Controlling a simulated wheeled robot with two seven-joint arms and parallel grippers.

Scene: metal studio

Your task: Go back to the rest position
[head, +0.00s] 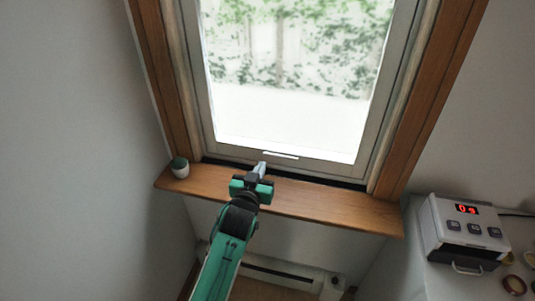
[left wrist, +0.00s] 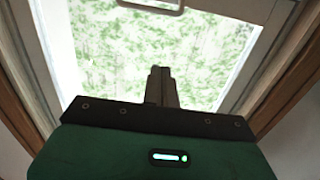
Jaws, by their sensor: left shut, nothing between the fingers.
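My left gripper (head: 261,168) is shut and empty. In the head view it reaches up from the bottom, over the wooden window sill (head: 320,207), close below the window's bottom rail. In the left wrist view the closed fingers (left wrist: 160,72) point at the window glass (left wrist: 110,50). The window (head: 290,120) has a white frame, and a pale handle (head: 280,155) sits on its bottom rail. The handle also shows at the top of the left wrist view (left wrist: 152,3), apart from the fingertips. My right gripper is not in view.
A small potted plant (head: 180,168) stands at the sill's left end. A white device (head: 466,232) with a red display stands on a white surface at the right, with small round items beside it. A heater (head: 290,273) is below the sill.

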